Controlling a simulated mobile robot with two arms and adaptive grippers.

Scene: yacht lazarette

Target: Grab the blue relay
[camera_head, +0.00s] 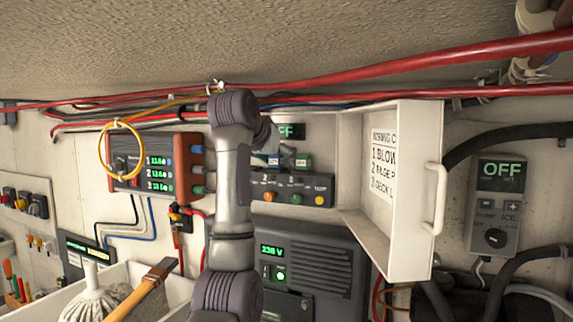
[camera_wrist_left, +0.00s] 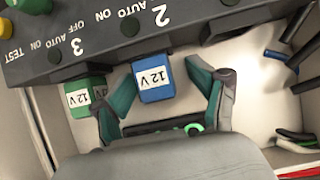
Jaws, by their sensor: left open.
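The blue relay (camera_wrist_left: 155,80), marked 12 V, sits below the edge of the grey switch panel in the left wrist view. In the head view it is a small blue piece (camera_head: 274,161) inside the open box, partly covered. My left gripper (camera_wrist_left: 160,90) is open, with one finger on each side of the blue relay. Whether the fingers touch it I cannot tell. The gripper also shows in the head view (camera_head: 286,152), at the box opening. A green 12 V relay (camera_wrist_left: 86,98) sits left of the blue one, close to the left finger. My right gripper is not in view.
The switch panel (camera_head: 292,188) lies just below the relays. The box's open white door (camera_head: 412,190) stands out to the right. A charger unit (camera_head: 320,262) is below, and red cables (camera_head: 400,70) run above. A white bin (camera_head: 182,292) with a hammer stands lower left.

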